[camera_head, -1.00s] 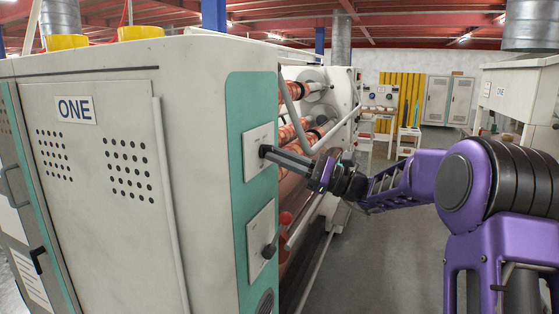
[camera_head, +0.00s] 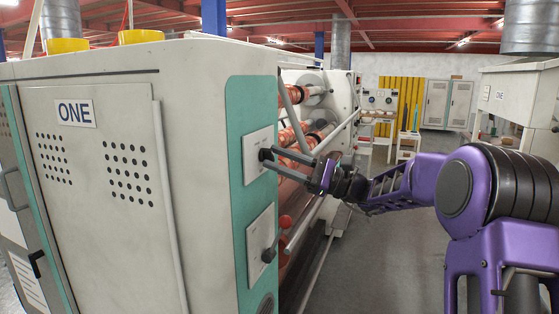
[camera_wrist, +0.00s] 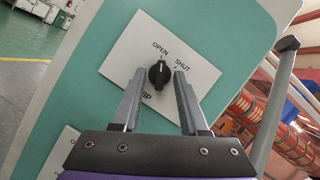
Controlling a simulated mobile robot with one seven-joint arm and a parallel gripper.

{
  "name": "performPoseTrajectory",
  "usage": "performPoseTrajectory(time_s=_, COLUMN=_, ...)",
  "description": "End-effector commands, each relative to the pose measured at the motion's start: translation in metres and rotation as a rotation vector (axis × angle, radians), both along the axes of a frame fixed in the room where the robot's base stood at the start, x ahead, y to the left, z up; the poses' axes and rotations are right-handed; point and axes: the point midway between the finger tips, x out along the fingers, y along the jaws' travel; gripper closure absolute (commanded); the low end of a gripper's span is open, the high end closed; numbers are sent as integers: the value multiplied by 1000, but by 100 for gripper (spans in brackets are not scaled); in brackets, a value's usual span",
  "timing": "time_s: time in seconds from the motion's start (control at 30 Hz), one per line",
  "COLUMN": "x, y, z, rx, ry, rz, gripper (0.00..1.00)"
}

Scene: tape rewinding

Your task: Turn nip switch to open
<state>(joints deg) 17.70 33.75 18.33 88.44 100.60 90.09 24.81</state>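The nip switch (camera_wrist: 160,74) is a round black knob on a white plate (camera_wrist: 207,78), with OPEN and SHUT printed above it. Its pale mark points up in the wrist view, roughly at OPEN. In the head view the switch (camera_head: 263,155) is on the upper plate of the green panel and partly hidden by my fingers. My gripper (camera_head: 276,158) is in front of it. In the wrist view the two fingers stand apart on either side of the knob, with a gap showing on both sides.
A second plate with a black knob (camera_head: 269,255) is below on the same green panel (camera_head: 238,200). The floor (camera_head: 385,265) right of the machine is open.

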Motion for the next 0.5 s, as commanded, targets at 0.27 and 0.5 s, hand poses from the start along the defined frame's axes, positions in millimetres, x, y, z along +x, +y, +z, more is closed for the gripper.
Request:
performPoseTrajectory(time_s=0.27, x=-1, y=-9, z=-3, rx=0, ry=1, rz=-2, gripper=56)
performPoseTrajectory(time_s=0.5, x=-6, y=-54, z=-18, rx=1, ry=3, rz=-5, gripper=56)
